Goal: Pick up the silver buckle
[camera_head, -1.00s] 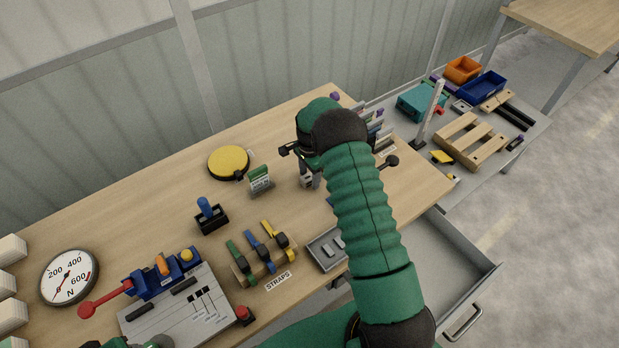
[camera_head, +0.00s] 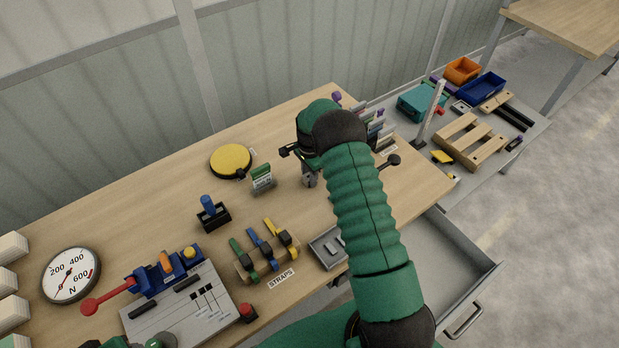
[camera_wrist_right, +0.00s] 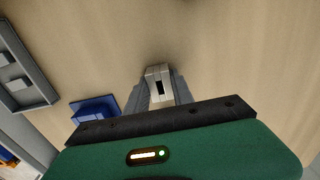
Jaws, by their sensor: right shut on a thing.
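My right gripper (camera_head: 309,181) points down over the middle of the wooden table, below the black wrist joint. In the right wrist view its grey fingers (camera_wrist_right: 160,84) are shut on the silver buckle (camera_wrist_right: 158,72), a small pale metal piece with a dark slot. The buckle sits between the fingertips, partly hidden by them. In the head view the buckle is too small and too covered to make out clearly. I cannot tell whether it touches the tabletop. My left gripper is not in view.
A grey tray (camera_head: 316,250) with small metal pieces lies at the table's front edge; a blue block (camera_wrist_right: 95,108) is near the gripper. A strap rack (camera_head: 262,268), a green-and-white card stand (camera_head: 262,180) and a yellow disc (camera_head: 231,159) stand to the left. An open drawer (camera_head: 480,270) juts out below.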

